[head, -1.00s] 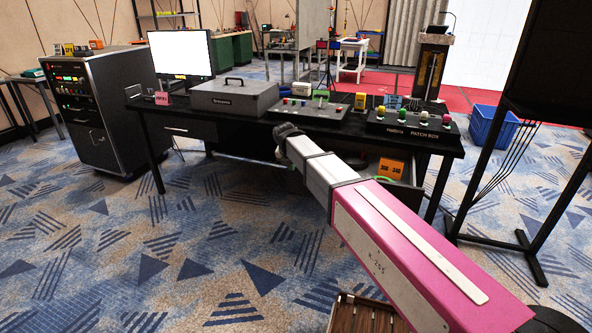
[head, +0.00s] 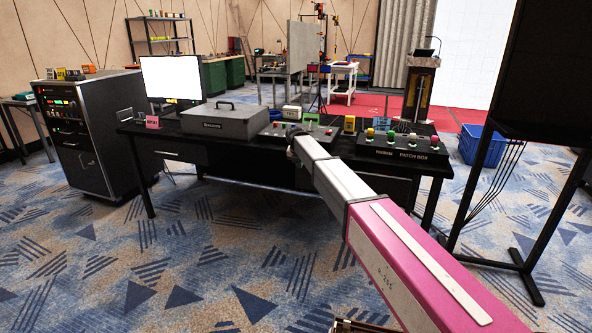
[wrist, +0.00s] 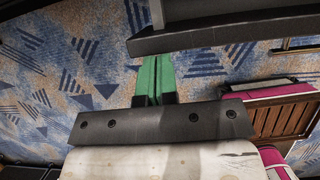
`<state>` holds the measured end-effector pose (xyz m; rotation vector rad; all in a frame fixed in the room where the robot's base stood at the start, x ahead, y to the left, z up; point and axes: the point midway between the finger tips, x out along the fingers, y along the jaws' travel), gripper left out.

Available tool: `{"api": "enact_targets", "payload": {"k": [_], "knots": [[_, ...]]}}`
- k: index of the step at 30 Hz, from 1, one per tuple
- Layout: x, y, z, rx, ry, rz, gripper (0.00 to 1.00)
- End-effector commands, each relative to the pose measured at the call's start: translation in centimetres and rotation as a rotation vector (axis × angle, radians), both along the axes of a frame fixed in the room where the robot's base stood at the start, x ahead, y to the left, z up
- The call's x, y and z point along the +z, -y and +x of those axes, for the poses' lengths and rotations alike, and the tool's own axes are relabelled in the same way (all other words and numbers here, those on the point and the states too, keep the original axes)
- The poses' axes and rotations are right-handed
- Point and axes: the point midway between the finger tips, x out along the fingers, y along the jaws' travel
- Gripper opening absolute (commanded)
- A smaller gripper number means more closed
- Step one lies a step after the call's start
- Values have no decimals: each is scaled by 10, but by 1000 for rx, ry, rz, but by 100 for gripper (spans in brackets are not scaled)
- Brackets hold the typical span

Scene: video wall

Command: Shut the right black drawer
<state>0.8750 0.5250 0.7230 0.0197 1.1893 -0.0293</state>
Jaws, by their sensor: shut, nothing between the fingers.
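The right black drawer (head: 396,187) is under the right part of the black desk (head: 260,168), partly hidden behind my arm in the head view. Its front looks close to the desk and no contents show; I cannot tell whether a small gap is left. My gripper (wrist: 154,72) shows in the wrist view with its green fingers together and empty. A dark straight edge (wrist: 220,35) lies just beyond the fingertips; I cannot tell if they touch it. In the head view my arm hides the fingers.
On the desk stand a grey case (head: 218,118), a monitor (head: 171,77) and a patch box (head: 404,148). A black rack cabinet (head: 95,130) is at the left. A black stand (head: 520,265) and a blue crate (head: 482,145) are at the right. The carpet in front is clear.

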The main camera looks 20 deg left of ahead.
Motion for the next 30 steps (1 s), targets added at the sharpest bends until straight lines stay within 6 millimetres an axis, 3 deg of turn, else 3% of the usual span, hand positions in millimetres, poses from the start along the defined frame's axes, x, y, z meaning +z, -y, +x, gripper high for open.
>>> {"api": "enact_targets", "payload": {"k": [6,21,26,30], "knots": [[-1,1,19,-1,-2,0,0],[-1,2,21,-1,-2,0,0],[-1,0,11,-1,-2,0,0],[0,-3,-12,-4,-1,0,0]]}}
